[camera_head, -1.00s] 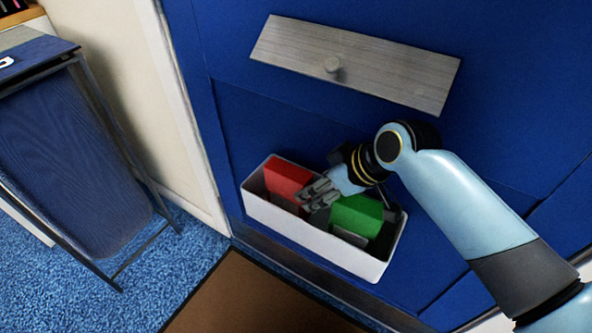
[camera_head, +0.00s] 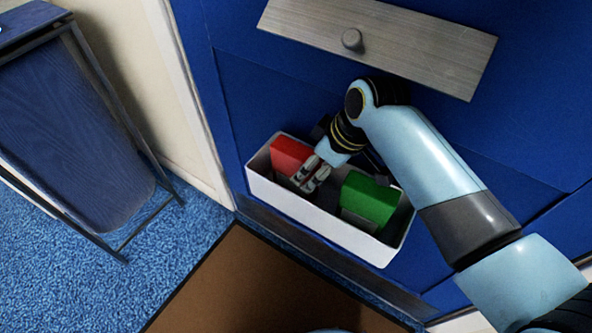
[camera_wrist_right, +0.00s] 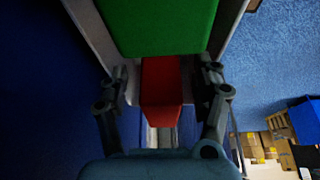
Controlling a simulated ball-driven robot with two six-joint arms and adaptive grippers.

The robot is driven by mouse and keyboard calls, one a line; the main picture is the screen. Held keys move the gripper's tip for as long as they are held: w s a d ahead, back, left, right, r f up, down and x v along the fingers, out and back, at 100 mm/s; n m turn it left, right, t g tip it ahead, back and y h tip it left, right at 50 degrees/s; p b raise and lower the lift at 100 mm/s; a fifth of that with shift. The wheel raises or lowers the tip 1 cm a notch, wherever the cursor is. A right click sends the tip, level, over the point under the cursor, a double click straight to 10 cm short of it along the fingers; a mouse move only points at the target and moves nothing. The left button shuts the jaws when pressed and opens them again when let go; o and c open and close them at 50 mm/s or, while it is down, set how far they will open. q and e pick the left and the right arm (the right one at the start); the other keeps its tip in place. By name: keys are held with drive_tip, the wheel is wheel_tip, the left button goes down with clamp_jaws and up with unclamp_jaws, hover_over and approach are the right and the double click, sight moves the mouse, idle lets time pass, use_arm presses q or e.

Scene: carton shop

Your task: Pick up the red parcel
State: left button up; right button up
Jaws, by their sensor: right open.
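The red parcel (camera_head: 289,154) stands in the left part of a white bin (camera_head: 318,218) in the head view. My right gripper (camera_head: 308,181) is open and reaches into the bin just right of the red parcel, partly covering its right side. In the right wrist view the red parcel (camera_wrist_right: 161,80) shows in the gap between the two fingers of my right gripper (camera_wrist_right: 165,78). I cannot tell whether the fingers touch it. My left gripper is not in view.
A green parcel (camera_head: 369,201) stands in the right part of the bin, close to my right gripper, and it fills the top of the right wrist view (camera_wrist_right: 160,22). A grey board with a knob (camera_head: 376,44) is on the blue front above the bin. A brown mat (camera_head: 250,285) lies below.

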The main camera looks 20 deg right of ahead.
sight(296, 166)
drive_tip(key=shift+w+a, duration=0.95)
drive_tip(key=shift+w, duration=0.2)
drive_tip(key=b+x, duration=0.1)
drive_tip(key=x, duration=0.1)
drive_tip(key=shift+w+a+f, duration=0.15)
drive_tip(key=shift+w+f, duration=0.05)
drive_tip(key=shift+w+f+b, duration=0.1)
drive_tip(key=shift+f+b, duration=0.2)
drive_tip(key=shift+r, duration=0.1)
clamp_jaws()
